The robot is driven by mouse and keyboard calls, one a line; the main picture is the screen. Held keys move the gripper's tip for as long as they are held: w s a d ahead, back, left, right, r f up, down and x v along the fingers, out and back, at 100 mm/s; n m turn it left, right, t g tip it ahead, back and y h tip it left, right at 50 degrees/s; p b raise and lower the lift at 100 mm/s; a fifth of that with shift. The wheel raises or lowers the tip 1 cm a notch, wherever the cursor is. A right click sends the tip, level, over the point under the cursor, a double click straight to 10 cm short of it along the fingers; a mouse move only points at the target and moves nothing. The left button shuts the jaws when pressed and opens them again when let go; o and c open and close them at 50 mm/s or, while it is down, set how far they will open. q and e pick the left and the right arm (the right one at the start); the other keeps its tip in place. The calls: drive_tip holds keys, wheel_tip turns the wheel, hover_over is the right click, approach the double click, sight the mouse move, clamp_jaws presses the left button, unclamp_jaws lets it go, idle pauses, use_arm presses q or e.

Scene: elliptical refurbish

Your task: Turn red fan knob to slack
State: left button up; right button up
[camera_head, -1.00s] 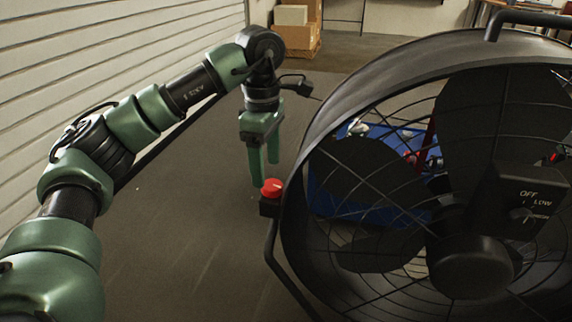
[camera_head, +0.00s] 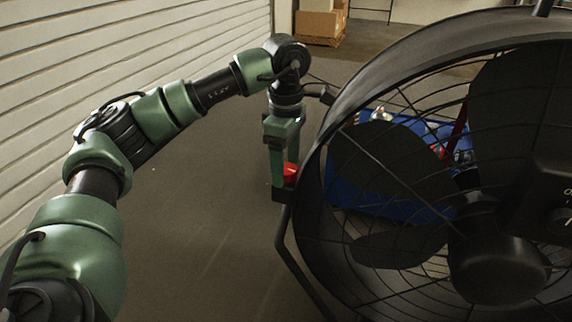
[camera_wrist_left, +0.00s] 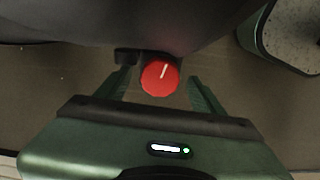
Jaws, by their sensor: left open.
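The red fan knob (camera_head: 290,171) sits on a small black mount at the left edge of the large black fan (camera_head: 345,110). In the left wrist view the red knob (camera_wrist_left: 160,77) shows a white pointer line, tilted slightly right of straight up. My left gripper (camera_head: 286,178) points down at the knob. Its two green fingers (camera_wrist_left: 161,90) are open, one on each side of the knob, with visible gaps. In the head view a finger partly hides the knob. I cannot tell the exact finger height against the knob. My right gripper is not in view.
A blue object (camera_head: 375,195) with tools stands behind the fan grille. Cardboard boxes (camera_head: 318,22) are at the back. A white slatted wall (camera_head: 120,50) runs along the left. The floor (camera_head: 200,200) between wall and fan is clear.

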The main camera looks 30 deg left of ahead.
use_arm(q)
drive_tip(key=c, duration=1.4)
drive_tip(key=shift+o, duration=0.2)
drive_tip(key=shift+r, duration=0.1)
